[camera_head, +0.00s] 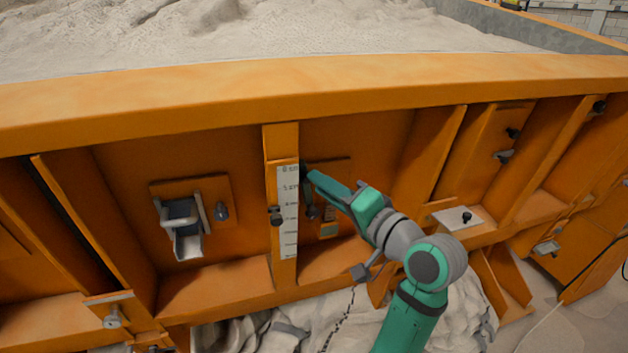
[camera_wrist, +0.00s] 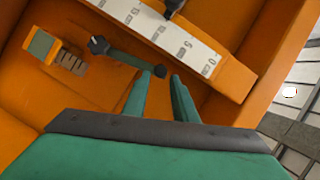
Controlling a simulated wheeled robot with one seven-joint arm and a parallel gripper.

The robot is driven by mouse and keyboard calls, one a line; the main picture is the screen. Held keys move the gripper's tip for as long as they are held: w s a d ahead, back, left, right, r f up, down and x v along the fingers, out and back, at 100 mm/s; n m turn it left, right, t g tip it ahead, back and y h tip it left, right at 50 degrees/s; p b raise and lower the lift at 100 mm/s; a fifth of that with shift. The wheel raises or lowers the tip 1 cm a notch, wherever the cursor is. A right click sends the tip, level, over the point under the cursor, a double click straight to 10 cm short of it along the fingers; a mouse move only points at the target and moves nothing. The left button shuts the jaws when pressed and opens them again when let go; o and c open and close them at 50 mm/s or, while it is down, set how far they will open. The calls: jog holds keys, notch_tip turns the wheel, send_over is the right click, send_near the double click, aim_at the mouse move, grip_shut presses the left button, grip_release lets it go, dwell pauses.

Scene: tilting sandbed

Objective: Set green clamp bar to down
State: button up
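The green clamp bar (camera_wrist: 128,57) is a dark green bar on an orange plate. Its black pivot (camera_wrist: 97,44) is at one end and a dark rounded tip at the other. In the head view the bar points upward from the pivot (camera_head: 312,212), its upper end (camera_head: 304,170) beside the white scale; my fingers partly cover it. My gripper (camera_wrist: 163,75) is open in the wrist view, its two green fingertips apart with the bar's tip at the gap between them. I cannot tell whether they touch it. My gripper (camera_head: 308,176) reaches in from the right in the head view.
A white scale strip (camera_head: 288,228) with a black slider (camera_head: 276,214) stands left of the bar. A small greenish display (camera_head: 329,230) is below right of it. Orange ribs flank the bay. A grey latch (camera_head: 184,228) sits in the left bay.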

jog(key=shift+x, duration=1.7)
grip_shut()
jog(key=shift+w, duration=0.1)
